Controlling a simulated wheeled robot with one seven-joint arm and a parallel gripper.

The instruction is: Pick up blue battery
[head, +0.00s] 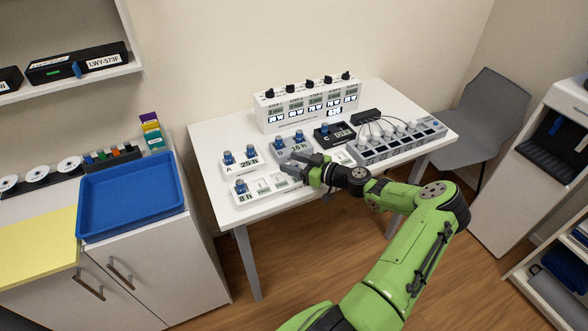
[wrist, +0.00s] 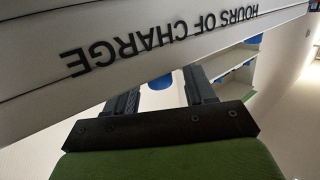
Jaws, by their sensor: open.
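Several blue batteries stand upright in white and dark holders on the white table. Two blue batteries (head: 239,155) are in the holder marked A, two more (head: 290,140) in the holder marked B, and one (head: 324,129) in the dark holder marked C. Another blue battery (head: 240,186) stands at the left end of the front white box (head: 262,200). My gripper (head: 292,166) is open over the front box, to the right of that battery. In the wrist view, a blue shape (wrist: 160,82) shows between my open fingers, partly hidden by a panel lettered "HOURS OF CHARGE" (wrist: 150,45).
A white unit with black knobs and displays (head: 308,103) stands at the back of the table. A long grey strip with several sockets (head: 400,140) is at the right. A blue tray (head: 130,197) sits on the left cabinet.

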